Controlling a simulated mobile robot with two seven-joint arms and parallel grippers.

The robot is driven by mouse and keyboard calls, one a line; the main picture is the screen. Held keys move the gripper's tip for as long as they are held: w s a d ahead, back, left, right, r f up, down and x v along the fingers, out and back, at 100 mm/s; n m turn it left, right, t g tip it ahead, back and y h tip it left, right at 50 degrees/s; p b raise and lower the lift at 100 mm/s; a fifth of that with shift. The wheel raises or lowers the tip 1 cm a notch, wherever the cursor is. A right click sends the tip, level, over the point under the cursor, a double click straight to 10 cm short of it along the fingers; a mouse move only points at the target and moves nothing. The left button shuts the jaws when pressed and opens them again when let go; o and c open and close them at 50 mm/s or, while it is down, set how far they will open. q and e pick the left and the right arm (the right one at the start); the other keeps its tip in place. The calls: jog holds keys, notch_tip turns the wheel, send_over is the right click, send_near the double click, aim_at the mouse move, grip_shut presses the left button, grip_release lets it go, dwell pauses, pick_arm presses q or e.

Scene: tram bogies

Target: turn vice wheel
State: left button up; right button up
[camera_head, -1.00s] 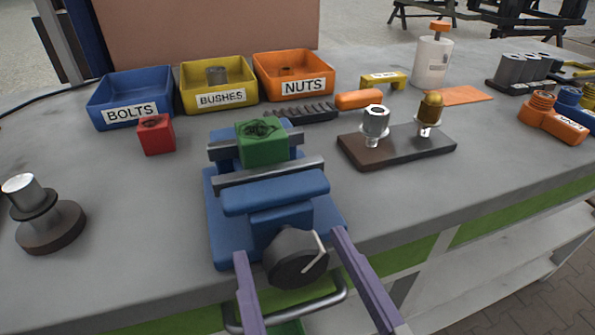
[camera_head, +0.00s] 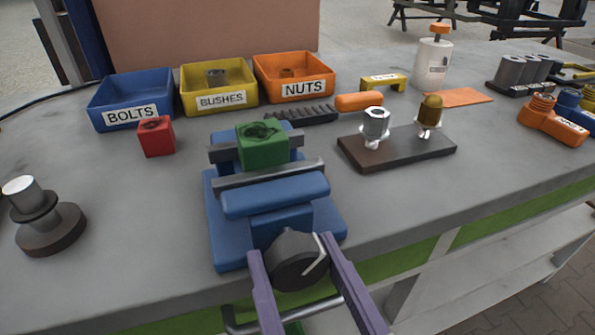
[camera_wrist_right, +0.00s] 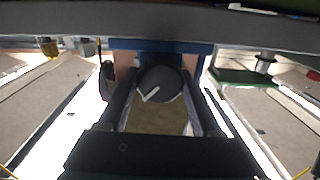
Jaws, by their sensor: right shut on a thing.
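The blue vice (camera_head: 275,195) stands at the front edge of the bench, with a green block (camera_head: 262,145) between its grey jaws. The dark round vice wheel (camera_head: 297,262) with a pale pointer line is on its front; in the right wrist view the wheel (camera_wrist_right: 159,84) sits between the fingers. My right gripper (camera_head: 290,252), with purple fingers, is shut on the wheel, one finger on each side. The pointer line leans down to the left in the wrist view. My left gripper is not in view.
Behind the vice stand a blue bolts bin (camera_head: 130,98), a yellow bushes bin (camera_head: 218,85) and an orange nuts bin (camera_head: 294,76). A red block (camera_head: 156,137) lies left of the vice. A dark plate (camera_head: 398,148) with two fittings lies right. A grey handle bar (camera_head: 290,318) is below the bench edge.

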jog(key=m, duration=0.3)
jog(key=shift+m, duration=0.4)
jog(key=m, duration=0.3)
jog(key=shift+m+p, duration=0.3)
jog(key=m, duration=0.3)
jog(key=shift+m, duration=0.4)
jog(key=m, duration=0.3)
jog(key=shift+m+b, duration=0.3)
jog(key=shift+b, duration=0.1)
jog(key=m+b, duration=0.1)
jog(key=m, duration=0.2)
jog(key=shift+f+m, duration=0.1)
jog(key=shift+m, duration=0.2)
jog(key=m+b, duration=0.1)
jog(key=m, duration=0.2)
jog(key=shift+m, duration=0.3)
jog(key=m+b, duration=0.2)
jog(key=m, duration=0.3)
jog(key=shift+m+b, duration=0.35)
jog(key=shift+m, duration=0.95)
